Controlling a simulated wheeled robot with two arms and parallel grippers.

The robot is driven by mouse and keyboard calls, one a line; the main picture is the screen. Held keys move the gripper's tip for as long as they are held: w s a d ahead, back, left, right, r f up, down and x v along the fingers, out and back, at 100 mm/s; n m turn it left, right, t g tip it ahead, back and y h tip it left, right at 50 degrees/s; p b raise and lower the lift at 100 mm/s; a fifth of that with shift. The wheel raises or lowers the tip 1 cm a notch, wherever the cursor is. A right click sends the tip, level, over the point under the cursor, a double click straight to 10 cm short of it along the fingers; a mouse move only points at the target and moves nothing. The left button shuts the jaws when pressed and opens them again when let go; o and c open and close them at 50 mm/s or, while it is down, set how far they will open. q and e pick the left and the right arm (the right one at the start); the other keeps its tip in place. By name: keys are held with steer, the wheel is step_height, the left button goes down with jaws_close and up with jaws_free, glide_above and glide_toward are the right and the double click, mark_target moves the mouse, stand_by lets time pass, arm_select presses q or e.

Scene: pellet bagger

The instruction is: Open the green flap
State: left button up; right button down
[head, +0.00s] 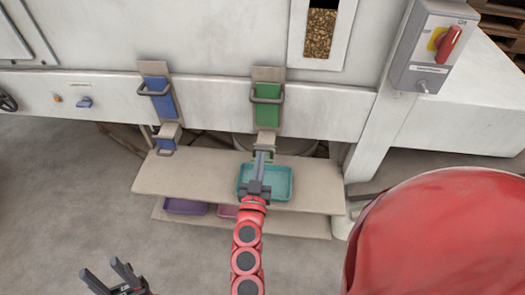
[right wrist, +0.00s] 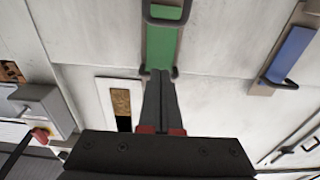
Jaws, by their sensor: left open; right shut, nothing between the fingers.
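The green flap (head: 268,112) is an upright green panel with a dark bar handle, on the front of the white machine. It also shows in the right wrist view (right wrist: 161,46), with a dark handle at each end of the green strip. My right gripper (head: 264,156) is shut and empty, in front of the green outlet below the flap, which it partly hides. In the right wrist view its fingertips (right wrist: 160,74) overlap the near end of the strip; I cannot tell whether they touch anything. My left gripper (head: 122,268) is open and empty at the lower left, over the floor.
A teal tray (head: 282,187) sits on the beige shelf (head: 190,180) under the green outlet. A similar blue flap (head: 161,103) is to the left. A switch box (head: 430,50) with a red knob is at upper right. Purple (head: 185,207) and pink bins sit on a lower shelf.

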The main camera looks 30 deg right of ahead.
steer(key=r+p, duration=0.1)
glide_above(262, 150)
steer(key=shift+s+d, duration=0.2)
steer(key=shift+d, duration=0.05)
steer(key=f, duration=0.2)
steer(key=shift+s+a+f, duration=0.2)
steer(key=shift+a+f, duration=0.15)
steer(key=shift+a, duration=0.05)
steer(key=shift+s+a+f+b, duration=0.1)
steer(key=shift+s+f+b, duration=0.2)
steer(key=shift+f, duration=0.45)
